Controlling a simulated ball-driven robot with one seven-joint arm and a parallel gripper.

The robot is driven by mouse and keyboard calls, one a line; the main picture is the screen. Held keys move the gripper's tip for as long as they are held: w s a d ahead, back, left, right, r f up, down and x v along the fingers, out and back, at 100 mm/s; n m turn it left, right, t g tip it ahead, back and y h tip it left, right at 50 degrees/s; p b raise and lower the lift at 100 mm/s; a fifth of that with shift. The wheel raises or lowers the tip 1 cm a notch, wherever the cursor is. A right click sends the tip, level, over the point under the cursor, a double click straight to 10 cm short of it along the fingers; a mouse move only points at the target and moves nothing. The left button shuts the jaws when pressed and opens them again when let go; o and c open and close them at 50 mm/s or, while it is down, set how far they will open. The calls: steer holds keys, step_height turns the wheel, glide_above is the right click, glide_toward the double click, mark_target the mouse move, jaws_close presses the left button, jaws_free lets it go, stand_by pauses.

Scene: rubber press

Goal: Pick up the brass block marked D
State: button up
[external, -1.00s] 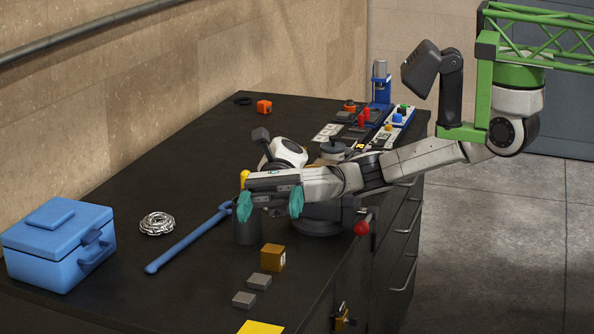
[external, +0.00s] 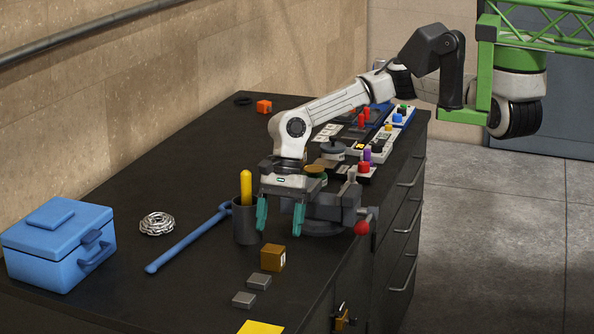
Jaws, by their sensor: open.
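The brass block (external: 272,258) is a small brown-gold cube on the dark bench top, near its front edge. A pale label shows on its right face, but the letter is too small to read. My gripper (external: 279,227) points down, with two teal fingers spread apart and nothing between them. It is above and behind the block, in front of the vise, and apart from the block.
A dark cup (external: 246,222) holding a yellow-handled tool stands just left of my gripper. A grey vise (external: 330,208) with a red knob is to the right. Two grey plates (external: 259,281) lie before the block. A blue bar (external: 188,238) and blue toolbox (external: 58,245) are left.

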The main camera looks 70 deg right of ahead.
mark_target(273, 248)
steer(key=shift+w+p+x, duration=0.15)
steer(key=shift+p+x, duration=0.3)
steer(key=shift+x, duration=1.3)
steer(key=shift+w+p+x, duration=0.2)
steer(key=shift+p+x, duration=0.25)
steer(key=shift+x, duration=1.3)
steer(key=shift+d, duration=0.15)
steer(key=c, duration=1.4)
steer(key=shift+r, duration=0.1)
